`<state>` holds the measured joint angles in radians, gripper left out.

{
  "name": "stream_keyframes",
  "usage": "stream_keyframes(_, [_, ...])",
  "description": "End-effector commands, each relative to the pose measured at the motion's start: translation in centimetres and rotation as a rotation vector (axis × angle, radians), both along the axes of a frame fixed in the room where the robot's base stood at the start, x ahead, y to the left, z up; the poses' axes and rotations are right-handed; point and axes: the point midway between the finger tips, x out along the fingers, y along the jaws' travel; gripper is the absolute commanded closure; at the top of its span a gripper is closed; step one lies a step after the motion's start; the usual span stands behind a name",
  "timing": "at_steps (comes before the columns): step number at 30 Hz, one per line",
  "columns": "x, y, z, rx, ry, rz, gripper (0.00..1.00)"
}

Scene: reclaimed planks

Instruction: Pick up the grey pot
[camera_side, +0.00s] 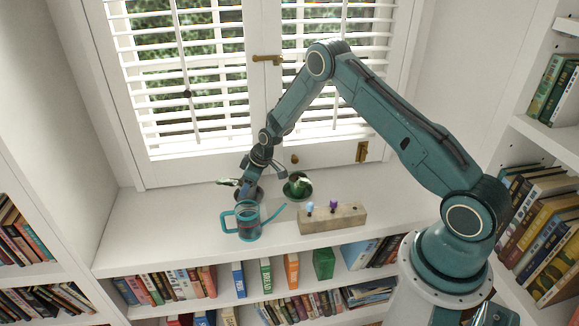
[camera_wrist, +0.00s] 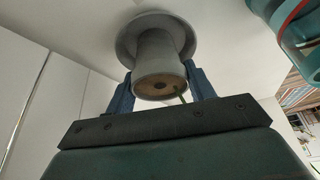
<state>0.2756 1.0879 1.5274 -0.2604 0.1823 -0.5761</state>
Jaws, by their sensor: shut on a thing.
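The grey pot (camera_wrist: 158,52) shows in the wrist view with its wide, round grey saucer or rim beyond it. Its near end shows a brown middle and a thin green stem. My gripper (camera_wrist: 159,72) has one blue finger on each side of the pot and is shut on it. In the side view my gripper (camera_side: 250,186) points down at the white ledge, behind the watering can. The pot is mostly hidden there by the gripper and the can, and I cannot tell whether it touches the ledge. Pale green leaves (camera_side: 228,182) stick out to the left of the gripper.
A teal watering can (camera_side: 247,222) stands close in front of my gripper, its spout reaching right. A dark green pot with a plant (camera_side: 297,188) is just right. A wooden block (camera_side: 340,218) holds blue and purple items. The ledge (camera_side: 150,235) is clear at left; window blinds rise behind.

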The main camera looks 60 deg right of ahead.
Motion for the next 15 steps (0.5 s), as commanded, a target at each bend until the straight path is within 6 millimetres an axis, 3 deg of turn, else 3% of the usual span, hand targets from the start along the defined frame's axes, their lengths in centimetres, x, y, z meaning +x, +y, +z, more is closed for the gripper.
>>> stream_keyframes(8, [0.1, 0.0, 2.2, -0.001, -0.005, 0.000, 0.83])
stream_keyframes(15, [0.1, 0.0, 6.0, -0.001, -0.005, 0.000, 0.83])
